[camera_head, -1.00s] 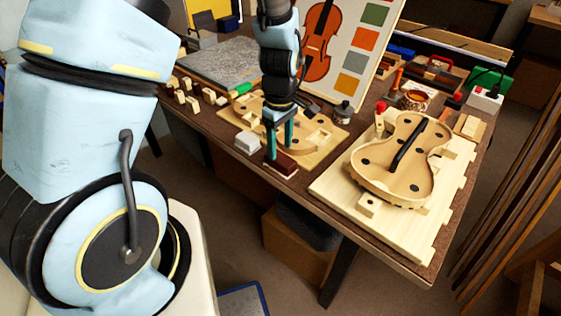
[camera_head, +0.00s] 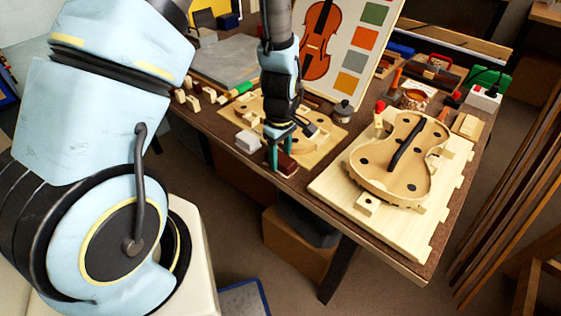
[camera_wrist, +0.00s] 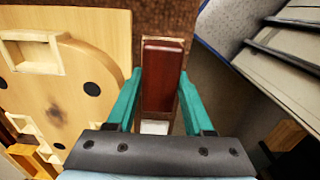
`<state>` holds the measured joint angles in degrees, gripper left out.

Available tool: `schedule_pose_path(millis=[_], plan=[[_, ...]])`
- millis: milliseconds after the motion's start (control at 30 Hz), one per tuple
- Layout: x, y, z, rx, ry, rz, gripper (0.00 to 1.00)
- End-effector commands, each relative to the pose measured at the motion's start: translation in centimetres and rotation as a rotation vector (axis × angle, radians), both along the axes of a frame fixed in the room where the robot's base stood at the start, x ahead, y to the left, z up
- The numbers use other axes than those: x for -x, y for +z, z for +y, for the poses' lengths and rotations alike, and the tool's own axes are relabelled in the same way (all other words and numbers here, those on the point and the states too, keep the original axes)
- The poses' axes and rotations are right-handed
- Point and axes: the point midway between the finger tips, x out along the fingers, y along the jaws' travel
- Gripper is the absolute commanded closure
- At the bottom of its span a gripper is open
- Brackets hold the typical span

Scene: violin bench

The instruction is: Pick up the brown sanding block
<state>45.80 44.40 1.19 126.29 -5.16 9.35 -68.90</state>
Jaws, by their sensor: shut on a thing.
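The brown sanding block (camera_head: 287,164) is at the front edge of the bench, left of centre in the head view. It is a dark red-brown block with a paler layer along its side. In the wrist view the block (camera_wrist: 162,72) lies lengthwise between the two teal fingers. My gripper (camera_wrist: 160,78) is shut on it, one finger on each side. In the head view my gripper (camera_head: 281,157) points down over the block and hides part of it. The block looks at bench height; I cannot tell any gap below it.
A white block (camera_head: 248,141) stands close left of my gripper. Behind is a wooden board with a violin form (camera_head: 247,107). A second violin body (camera_head: 395,178) lies on a pale board (camera_head: 335,190) to the right. The bench's front edge is just beside the block.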

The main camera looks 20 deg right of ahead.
Motion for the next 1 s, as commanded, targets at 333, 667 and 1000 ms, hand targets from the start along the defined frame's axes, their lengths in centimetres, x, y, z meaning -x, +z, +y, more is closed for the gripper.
schedule_pose_path(millis=[333, 667, 1000], plan=[[0.0, 0.0, 0.0, 0.0, 0.0, 0.0, 1.0], [-0.1, 0.8, 0.0, 0.001, 0.0, -0.002, 1.0], [-0.1, 5.9, -0.1, 0.005, 0.0, -0.005, 1.0]])
